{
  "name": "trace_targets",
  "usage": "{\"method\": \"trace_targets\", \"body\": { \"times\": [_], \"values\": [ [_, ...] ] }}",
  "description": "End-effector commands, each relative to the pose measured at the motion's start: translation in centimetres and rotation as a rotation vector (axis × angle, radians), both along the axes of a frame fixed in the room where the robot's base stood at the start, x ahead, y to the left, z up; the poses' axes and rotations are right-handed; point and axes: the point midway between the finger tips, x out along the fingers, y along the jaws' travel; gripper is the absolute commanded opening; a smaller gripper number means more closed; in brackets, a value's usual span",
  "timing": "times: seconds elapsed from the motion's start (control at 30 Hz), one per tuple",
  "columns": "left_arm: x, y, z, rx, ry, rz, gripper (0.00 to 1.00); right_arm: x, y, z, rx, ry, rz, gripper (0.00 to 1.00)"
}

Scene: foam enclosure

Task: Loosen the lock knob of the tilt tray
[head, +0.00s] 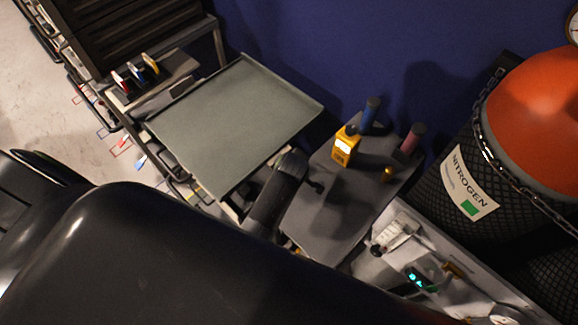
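The tilt tray (235,120) is a flat grey-green tray with a thin raised rim, in the middle left of the head view. Its near edge runs down toward dark parts in front. I cannot make out its lock knob for certain. A small black knob-like piece (316,186) shows beside a dark rounded cylinder (277,190) at the tray's right corner; I cannot tell what either belongs to. A large black shape, likely my own arm, fills the lower foreground and hides what is below the tray. No gripper fingers are visible.
Right of the tray, a grey shelf (345,205) holds a yellow device (344,146), a blue bottle (370,113) and a reddish bottle (411,142). A chained nitrogen tank (540,120) stands at right. A dark drawer cabinet (130,30) is at upper left, open floor beyond.

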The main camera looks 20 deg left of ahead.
Motion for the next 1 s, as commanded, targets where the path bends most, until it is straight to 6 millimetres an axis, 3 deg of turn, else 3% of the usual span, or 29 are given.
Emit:
{"method": "trace_targets", "body": {
  "times": [0.3,0.33,0.47,1.0],
  "values": [
    [-0.1,0.1,0.0,0.001,-0.005,0.000,0.15,0.0,0.3,-0.1,0.004,0.000,-0.002,0.85],
    [-0.1,0.1,0.0,0.001,-0.005,0.000,0.41,0.0,0.4,-0.1,0.004,0.000,-0.002,0.85],
    [-0.1,0.1,0.0,0.000,-0.004,0.000,0.58,0.0,0.4,-0.1,0.005,0.001,-0.002,0.85],
    [0.0,0.1,1.1,-0.002,-0.005,-0.003,0.59,0.0,0.4,1.0,0.004,0.001,-0.002,0.85]
  ]
}}
